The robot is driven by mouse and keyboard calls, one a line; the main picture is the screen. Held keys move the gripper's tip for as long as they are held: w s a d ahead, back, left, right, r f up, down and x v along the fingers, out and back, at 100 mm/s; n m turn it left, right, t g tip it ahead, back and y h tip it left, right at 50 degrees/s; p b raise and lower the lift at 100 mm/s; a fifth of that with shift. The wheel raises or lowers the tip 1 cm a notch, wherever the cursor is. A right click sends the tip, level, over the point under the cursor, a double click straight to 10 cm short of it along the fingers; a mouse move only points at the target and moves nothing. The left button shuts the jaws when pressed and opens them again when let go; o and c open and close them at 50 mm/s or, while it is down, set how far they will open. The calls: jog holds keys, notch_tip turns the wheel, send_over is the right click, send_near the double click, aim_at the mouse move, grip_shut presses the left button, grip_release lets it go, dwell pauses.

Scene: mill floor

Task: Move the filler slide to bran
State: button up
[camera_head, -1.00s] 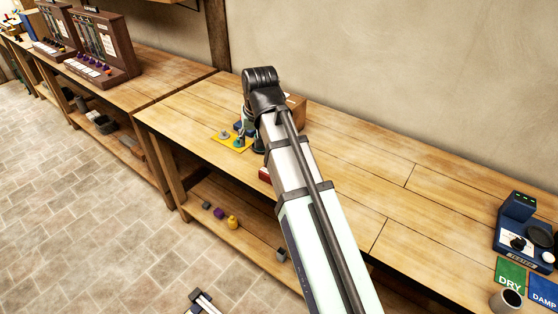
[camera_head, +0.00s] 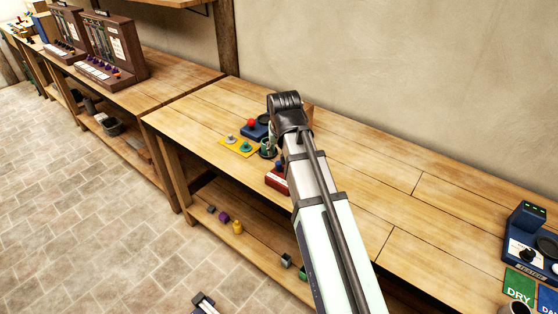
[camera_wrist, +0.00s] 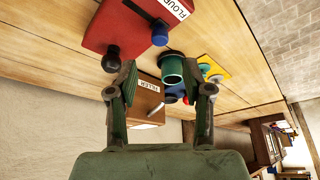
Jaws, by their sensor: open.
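In the wrist view, a brown box (camera_wrist: 144,98) carries a white label reading FILLER, upside down, and a pale bar-like part (camera_wrist: 157,112) shows at it, perhaps the slide. I cannot read a bran mark. My gripper (camera_wrist: 163,90) is open and empty, its dark green fingers apart on either side of the box in the picture. I cannot tell how far the box lies beyond the fingertips. In the head view my arm mostly hides the box; a brown edge (camera_head: 309,112) shows behind it.
A red box (camera_wrist: 122,25), partly labelled FLOUR, has black and blue knobs. A teal cup (camera_wrist: 172,68) stands near it. A yellow plate (camera_head: 238,147) and a blue device (camera_head: 254,130) sit left of my arm. The bench right of my arm is clear up to the tester (camera_head: 527,240).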

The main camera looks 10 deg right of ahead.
aim_at(279, 164)
jog(key=p+x, duration=0.1)
jog(key=x, duration=0.7)
jog(key=shift+w+f, duration=0.1)
jog(key=shift+f, duration=0.1)
grip_shut()
